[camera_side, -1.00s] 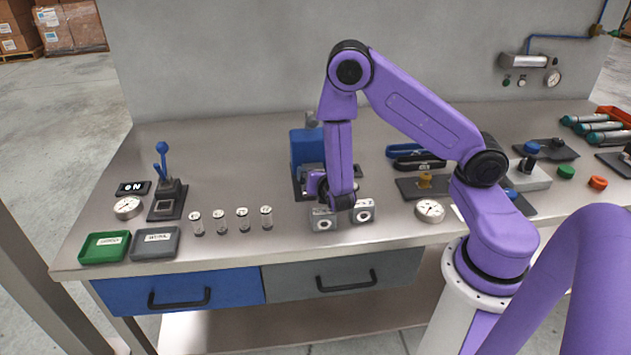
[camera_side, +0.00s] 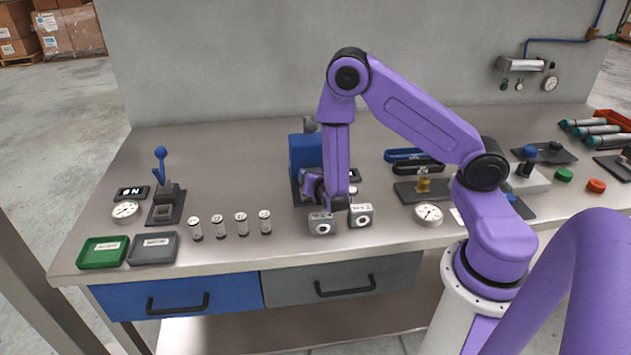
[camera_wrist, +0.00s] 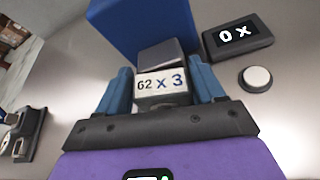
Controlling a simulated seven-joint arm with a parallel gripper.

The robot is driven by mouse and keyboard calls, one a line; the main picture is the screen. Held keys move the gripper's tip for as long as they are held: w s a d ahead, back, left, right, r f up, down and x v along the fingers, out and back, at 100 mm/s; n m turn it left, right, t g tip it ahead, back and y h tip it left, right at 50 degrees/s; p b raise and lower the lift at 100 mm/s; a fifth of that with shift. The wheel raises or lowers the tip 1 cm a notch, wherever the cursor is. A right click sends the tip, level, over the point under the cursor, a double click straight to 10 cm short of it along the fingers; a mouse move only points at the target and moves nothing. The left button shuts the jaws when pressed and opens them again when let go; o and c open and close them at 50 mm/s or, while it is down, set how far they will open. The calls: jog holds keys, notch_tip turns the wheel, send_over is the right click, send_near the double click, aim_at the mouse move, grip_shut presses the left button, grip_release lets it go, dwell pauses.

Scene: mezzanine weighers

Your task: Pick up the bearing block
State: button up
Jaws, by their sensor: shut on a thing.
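My gripper (camera_wrist: 163,92) is shut on a bearing block (camera_wrist: 162,84), a grey block with a white label reading "62 x 3". The two blue fingers press on its left and right sides. Its bore does not show in the wrist view, and my wrist hides most of this spot in the side view. I cannot tell whether the block is clear of its support. In the side view, two grey blocks with round bores, one left (camera_side: 322,226) and one right (camera_side: 360,217), stand near the bench's front edge, below my gripper (camera_side: 315,188).
A blue machine (camera_wrist: 140,28) stands just beyond the held block. A dark display (camera_wrist: 238,38) and a white button (camera_wrist: 257,77) lie to its right. Several vials (camera_side: 218,224) stand left, and a gauge (camera_side: 428,214) sits right. Bare bench lies between vials and blocks.

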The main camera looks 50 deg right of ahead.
notch_tip(320, 180, up, 9)
jog(key=shift+r, duration=0.45)
jog(key=shift+s+a+r, duration=0.1)
jog(key=shift+s+a, duration=0.1)
jog(key=shift+s, duration=0.1)
jog(key=s+a+r+n, duration=0.2)
jog(key=s+a, duration=0.1)
jog(key=s, duration=0.9)
jog(key=shift+g+h, duration=0.3)
jog(key=w+d+f, duration=0.1)
jog(key=w+f, duration=0.2)
jog(key=w, duration=0.1)
jog(key=w+d+f, duration=0.1)
jog(key=w+f, duration=0.2)
jog(key=w, duration=0.1)
jog(key=w+d+f, duration=0.1)
jog(key=w+f, duration=0.2)
jog(key=w, duration=0.1)
jog(key=shift+w, duration=0.4)
jog(key=shift+w+f, duration=0.15)
jog(key=shift+f, duration=1.6)
jog(key=shift+f, duration=0.1)
